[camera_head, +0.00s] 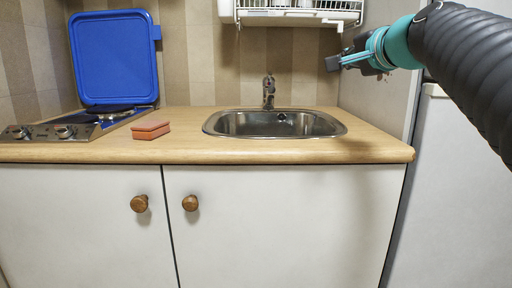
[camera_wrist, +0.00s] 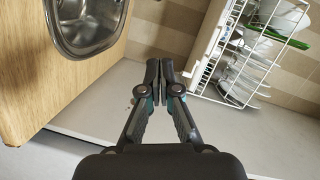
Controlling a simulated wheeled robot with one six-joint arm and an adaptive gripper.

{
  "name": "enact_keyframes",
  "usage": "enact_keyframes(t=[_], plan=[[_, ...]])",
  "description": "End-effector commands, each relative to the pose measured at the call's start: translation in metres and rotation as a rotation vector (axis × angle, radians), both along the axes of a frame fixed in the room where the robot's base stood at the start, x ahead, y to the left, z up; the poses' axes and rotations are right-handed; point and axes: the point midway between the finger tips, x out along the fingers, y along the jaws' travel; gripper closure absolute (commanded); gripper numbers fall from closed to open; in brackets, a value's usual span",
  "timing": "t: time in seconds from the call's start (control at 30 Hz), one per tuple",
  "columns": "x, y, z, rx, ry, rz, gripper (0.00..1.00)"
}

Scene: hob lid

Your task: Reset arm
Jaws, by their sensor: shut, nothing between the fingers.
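My gripper (camera_head: 333,63) is at the upper right in the head view, raised above the right end of the counter and up and right of the sink. In the wrist view my gripper (camera_wrist: 160,66) has its fingertips together, with nothing held. The blue hob lid (camera_head: 114,57) stands open and upright against the wall at the left. The hob (camera_head: 50,132) lies below it, with knobs on its front strip. My arm reaches in from the right edge.
An orange sponge (camera_head: 151,130) lies on the wooden counter (camera_head: 190,150) beside the hob. The steel sink (camera_head: 230,124) with its tap (camera_head: 268,92) is right of centre. A white dish rack (camera_head: 296,14) hangs above; it holds dishes (camera_wrist: 280,25). A white cabinet (camera_head: 270,225) stands below.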

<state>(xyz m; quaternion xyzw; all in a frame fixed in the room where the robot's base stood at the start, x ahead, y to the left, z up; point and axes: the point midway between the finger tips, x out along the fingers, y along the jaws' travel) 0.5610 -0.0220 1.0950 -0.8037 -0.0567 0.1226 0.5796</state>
Motion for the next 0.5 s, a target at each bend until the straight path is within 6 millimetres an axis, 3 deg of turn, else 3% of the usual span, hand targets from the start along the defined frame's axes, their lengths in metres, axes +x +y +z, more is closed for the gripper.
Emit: enact_keyframes(t=[0.23,0.5], plan=[[-0.062,0.032,-0.128,-0.347,0.227,0.104,1.00],[-0.158,0.041,-0.277,-0.751,0.463,0.292,1.00]])
